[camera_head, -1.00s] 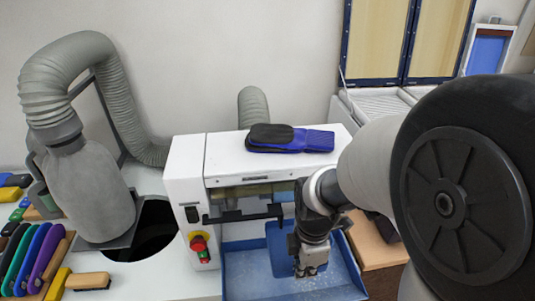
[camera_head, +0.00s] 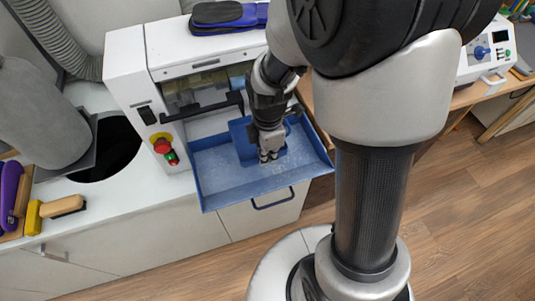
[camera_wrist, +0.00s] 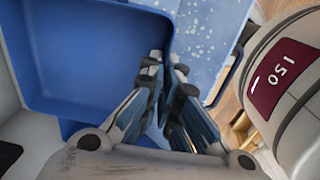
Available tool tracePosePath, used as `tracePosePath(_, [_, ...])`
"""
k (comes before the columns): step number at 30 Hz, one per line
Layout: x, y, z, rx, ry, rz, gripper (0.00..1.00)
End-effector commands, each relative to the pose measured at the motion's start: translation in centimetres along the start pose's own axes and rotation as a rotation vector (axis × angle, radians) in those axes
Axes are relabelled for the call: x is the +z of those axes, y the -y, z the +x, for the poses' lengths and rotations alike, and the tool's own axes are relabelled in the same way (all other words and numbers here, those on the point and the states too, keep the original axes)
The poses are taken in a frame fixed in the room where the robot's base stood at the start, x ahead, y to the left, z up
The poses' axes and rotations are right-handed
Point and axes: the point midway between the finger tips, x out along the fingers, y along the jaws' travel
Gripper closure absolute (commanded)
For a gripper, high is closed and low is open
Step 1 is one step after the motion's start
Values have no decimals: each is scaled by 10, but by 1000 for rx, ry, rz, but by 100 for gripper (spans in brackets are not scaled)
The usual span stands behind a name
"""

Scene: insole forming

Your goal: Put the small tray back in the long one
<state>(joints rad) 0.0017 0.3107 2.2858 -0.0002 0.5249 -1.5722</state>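The long tray (camera_head: 225,190) is a blue, shallow, speckled tray at the front of the white machine. The small tray (camera_head: 240,137) is a darker blue and shows over the back middle of the long tray. I cannot tell whether it touches the long tray's floor. My gripper (camera_head: 268,157) points down at its right side. In the wrist view the small tray (camera_wrist: 90,55) fills the upper left, and the fingertips (camera_wrist: 168,62) close around its rim near a corner. The speckled long tray (camera_wrist: 200,30) shows behind it. The fingers partly hide the rim.
The white machine (camera_head: 125,70) stands behind the trays, with a black bar (camera_head: 205,110) and a red stop button (camera_head: 162,144) on its front. Blue-black insoles (camera_head: 228,17) lie on top. Brushes (camera_head: 62,206) lie at the left. Floor is open at the right.

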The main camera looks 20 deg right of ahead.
Motion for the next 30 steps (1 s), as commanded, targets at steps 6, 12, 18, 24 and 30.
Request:
tracePosePath(6, [0,0,7,0,0,0,100])
tracePosePath(12, [0,0,12,0,0,0,100])
tracePosePath(18, [0,0,12,0,0,0,91])
tracePosePath(24, [0,0,12,0,0,0,78])
tracePosePath(30, [0,0,12,0,0,0,75])
